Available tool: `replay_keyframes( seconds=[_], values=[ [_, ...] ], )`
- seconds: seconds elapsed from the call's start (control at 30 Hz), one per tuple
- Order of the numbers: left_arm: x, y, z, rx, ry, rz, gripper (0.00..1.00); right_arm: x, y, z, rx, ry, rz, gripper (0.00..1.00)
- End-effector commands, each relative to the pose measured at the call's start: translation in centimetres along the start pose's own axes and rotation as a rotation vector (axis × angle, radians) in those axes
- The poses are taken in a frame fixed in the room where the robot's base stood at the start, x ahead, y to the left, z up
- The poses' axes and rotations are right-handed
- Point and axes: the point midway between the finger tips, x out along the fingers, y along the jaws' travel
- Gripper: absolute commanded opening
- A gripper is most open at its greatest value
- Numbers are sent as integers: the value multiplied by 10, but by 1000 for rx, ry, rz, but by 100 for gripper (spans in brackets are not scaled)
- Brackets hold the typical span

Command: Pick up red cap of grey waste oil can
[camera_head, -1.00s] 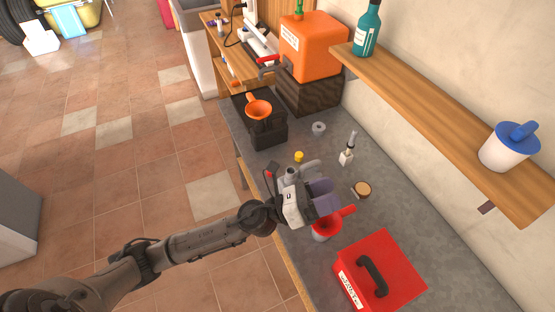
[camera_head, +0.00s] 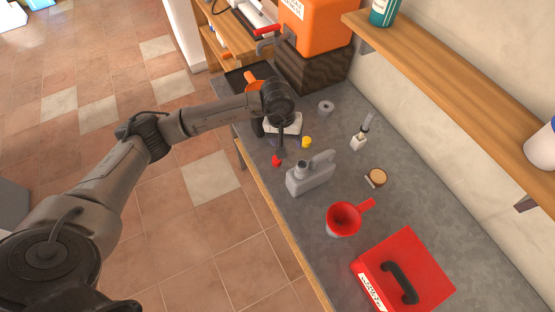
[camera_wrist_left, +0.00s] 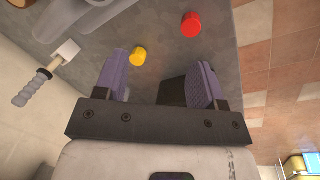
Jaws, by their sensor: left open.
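The red cap (camera_head: 276,161) lies on the grey worktop near its left edge, apart from the grey can (camera_head: 310,177). The can stands upright with its neck uncapped. A yellow cap (camera_head: 306,142) lies just beyond the can. My left gripper (camera_head: 282,147) is open above the worktop, close to the red cap and pointing down. In the left wrist view the gripper (camera_wrist_left: 160,75) has empty space between its fingers. There the yellow cap (camera_wrist_left: 138,56) shows ahead between them, and the red cap (camera_wrist_left: 191,25) lies farther ahead to the right. My right gripper is not in view.
A red funnel (camera_head: 344,218) and red toolbox (camera_head: 403,274) stand nearer on the worktop. A white block with a handle (camera_head: 360,141) and a round tin (camera_head: 377,178) lie to the right. An orange canister (camera_head: 316,24) stands behind. A wooden shelf (camera_head: 455,85) overhangs the right side.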

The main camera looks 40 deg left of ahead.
Motion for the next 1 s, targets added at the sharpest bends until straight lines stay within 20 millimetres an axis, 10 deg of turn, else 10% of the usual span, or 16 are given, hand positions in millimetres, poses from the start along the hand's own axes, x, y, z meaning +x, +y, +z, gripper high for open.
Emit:
replay_keyframes(
  seconds=[1.0],
  values=[
    [90,-45,-5,86,-5,-168,64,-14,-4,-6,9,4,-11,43]
  ],
)
